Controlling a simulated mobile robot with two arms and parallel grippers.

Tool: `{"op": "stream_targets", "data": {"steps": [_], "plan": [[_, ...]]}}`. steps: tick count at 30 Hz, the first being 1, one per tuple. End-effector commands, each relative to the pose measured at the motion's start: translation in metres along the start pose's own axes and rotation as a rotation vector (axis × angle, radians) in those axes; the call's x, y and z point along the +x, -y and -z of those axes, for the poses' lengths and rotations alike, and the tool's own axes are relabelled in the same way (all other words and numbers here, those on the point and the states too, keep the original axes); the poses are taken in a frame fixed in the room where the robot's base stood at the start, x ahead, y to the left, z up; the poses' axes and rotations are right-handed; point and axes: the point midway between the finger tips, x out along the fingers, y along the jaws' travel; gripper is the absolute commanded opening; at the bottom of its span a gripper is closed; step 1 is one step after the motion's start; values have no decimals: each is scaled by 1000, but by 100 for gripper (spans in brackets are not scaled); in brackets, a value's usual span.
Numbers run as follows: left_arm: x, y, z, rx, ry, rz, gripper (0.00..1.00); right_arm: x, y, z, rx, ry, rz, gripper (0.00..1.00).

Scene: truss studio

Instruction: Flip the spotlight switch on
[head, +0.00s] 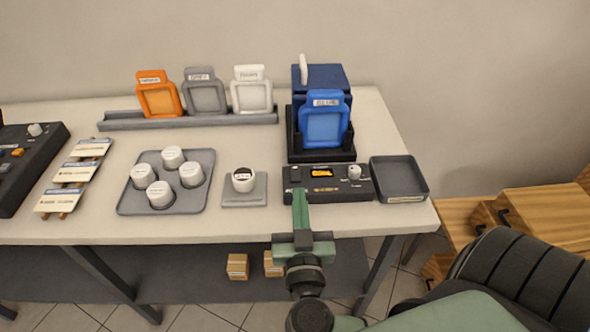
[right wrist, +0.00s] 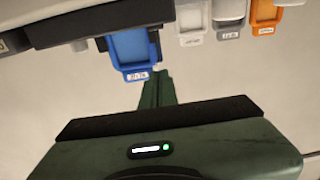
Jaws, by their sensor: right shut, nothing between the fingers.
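A black control box (head: 328,184) with a lit orange display (head: 322,172) and a pale knob (head: 354,172) sits at the front right of the table. A small switch-like part (head: 295,171) is at its left end; I cannot read a spotlight label. My right gripper (head: 299,194) is shut and empty, its fingertips overlapping the box's front left part; I cannot tell whether they touch. In the right wrist view the shut fingers (right wrist: 158,88) point toward the blue frame (right wrist: 131,50). My left gripper is not in view.
Behind the box, the blue frame (head: 324,120) stands in a dark holder before a blue unit with a white upright part (head: 303,69). An empty grey tray (head: 399,178) is right. A white-capped pot on a pad (head: 258,198) is left. Another dark panel (head: 25,170) is far left.

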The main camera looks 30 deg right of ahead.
Motion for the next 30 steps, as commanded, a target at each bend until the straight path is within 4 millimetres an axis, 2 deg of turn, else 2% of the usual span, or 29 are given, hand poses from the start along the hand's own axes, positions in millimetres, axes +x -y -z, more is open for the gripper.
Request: {"op": "stream_targets", "data": {"steps": [7,11,23,25,30], "plan": [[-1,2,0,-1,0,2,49,4,0,1,1,-3,2,0],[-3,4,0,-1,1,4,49,18,1,2,1,-7,3,0],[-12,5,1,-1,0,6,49,101,0,3,1,-7,1,0],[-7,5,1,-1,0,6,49,104,1,-13,-3,-1,3,0],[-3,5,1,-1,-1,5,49,108,1,-32,-1,-2,3,0]]}}
